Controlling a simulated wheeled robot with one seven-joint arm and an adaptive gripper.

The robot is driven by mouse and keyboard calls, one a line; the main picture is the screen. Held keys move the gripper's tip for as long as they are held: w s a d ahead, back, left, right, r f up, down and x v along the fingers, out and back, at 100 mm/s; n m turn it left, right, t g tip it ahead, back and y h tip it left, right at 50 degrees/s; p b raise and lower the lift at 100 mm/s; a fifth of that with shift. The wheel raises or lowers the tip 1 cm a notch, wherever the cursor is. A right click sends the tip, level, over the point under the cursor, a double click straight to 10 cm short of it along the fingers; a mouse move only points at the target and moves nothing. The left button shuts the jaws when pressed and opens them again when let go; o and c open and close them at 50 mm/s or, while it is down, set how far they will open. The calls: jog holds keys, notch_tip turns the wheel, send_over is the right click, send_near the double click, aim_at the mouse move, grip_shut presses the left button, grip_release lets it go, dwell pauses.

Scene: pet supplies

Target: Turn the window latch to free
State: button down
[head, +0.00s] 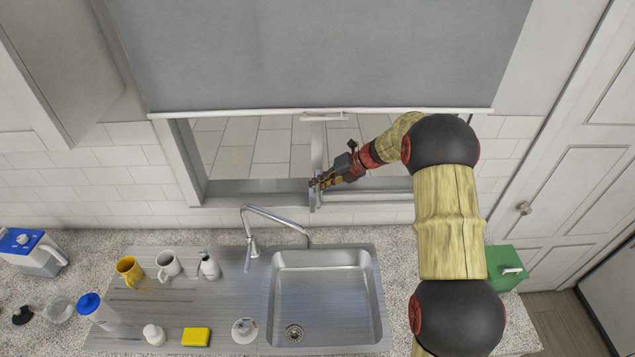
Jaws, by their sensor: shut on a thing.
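The window (193,170) is behind the sink, under a grey roller blind. My gripper (316,184) is at the lower part of the window's middle upright, by the sill. It is shut on a small part there, which I take to be the window latch. The latch is mostly hidden by the fingers, so I cannot tell which way it is turned. My arm reaches in from the lower right.
The grey blind (310,55) hangs just above my gripper. A tall curved faucet (250,235) and the steel sink (377,320) are below it. Mugs, bottles and a yellow sponge (196,336) stand left; a green box (503,266) is right of my arm.

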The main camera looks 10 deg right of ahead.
jog(key=shift+r, duration=0.2)
dwell(0.4)
jog(key=c, duration=2.2)
grip_release()
jog(key=shift+w, duration=0.1)
jog(key=v, duration=1.2)
